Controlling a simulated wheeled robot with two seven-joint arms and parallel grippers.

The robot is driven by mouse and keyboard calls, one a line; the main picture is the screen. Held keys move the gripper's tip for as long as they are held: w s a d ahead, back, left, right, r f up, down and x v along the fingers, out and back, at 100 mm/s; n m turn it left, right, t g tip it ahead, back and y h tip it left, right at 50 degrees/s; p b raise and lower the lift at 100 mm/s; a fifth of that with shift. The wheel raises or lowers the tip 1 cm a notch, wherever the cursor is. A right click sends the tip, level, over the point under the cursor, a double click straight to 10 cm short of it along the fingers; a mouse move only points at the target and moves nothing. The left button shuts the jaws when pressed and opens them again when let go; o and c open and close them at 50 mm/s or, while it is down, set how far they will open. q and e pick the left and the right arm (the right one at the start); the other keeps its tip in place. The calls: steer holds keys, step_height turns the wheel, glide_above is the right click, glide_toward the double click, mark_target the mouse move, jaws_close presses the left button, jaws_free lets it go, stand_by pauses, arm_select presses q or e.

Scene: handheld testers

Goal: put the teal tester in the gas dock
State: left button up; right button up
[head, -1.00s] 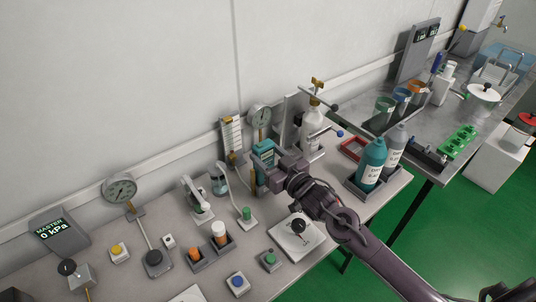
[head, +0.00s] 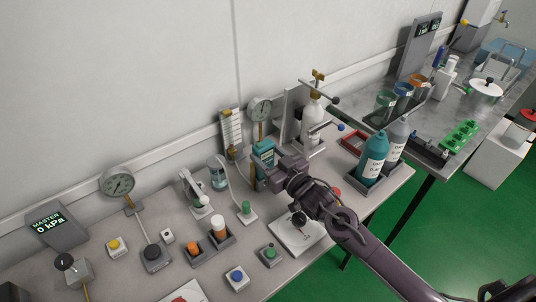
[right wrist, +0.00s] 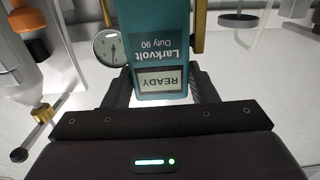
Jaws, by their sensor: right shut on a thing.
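The teal tester (head: 264,152) is upright near the back of the bench, in front of a round gauge and a flow-tube panel. My right gripper (head: 268,170) is shut on it. In the right wrist view the tester (right wrist: 162,40) sits between the two dark fingers of the gripper (right wrist: 163,90), and its label and READY screen appear upside down. I cannot make out the gas dock for certain; the arm and the tester hide part of the bench there. Whether the tester's base touches anything is hidden. My left gripper is not in view.
A gauge (head: 260,109), a flow-tube panel (head: 232,129) and a gas cylinder (head: 312,122) stand close behind and beside the tester. Teal (head: 372,157) and grey (head: 397,138) bottles stand to the right. A white plate with a black knob (head: 298,235) lies in front, under the arm.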

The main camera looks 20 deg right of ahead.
steer(key=shift+f, duration=0.45)
steer(key=o, duration=1.3)
steer(key=shift+c, duration=0.2)
steer(key=shift+f, duration=0.1)
step_height(320, 180, up, 20)
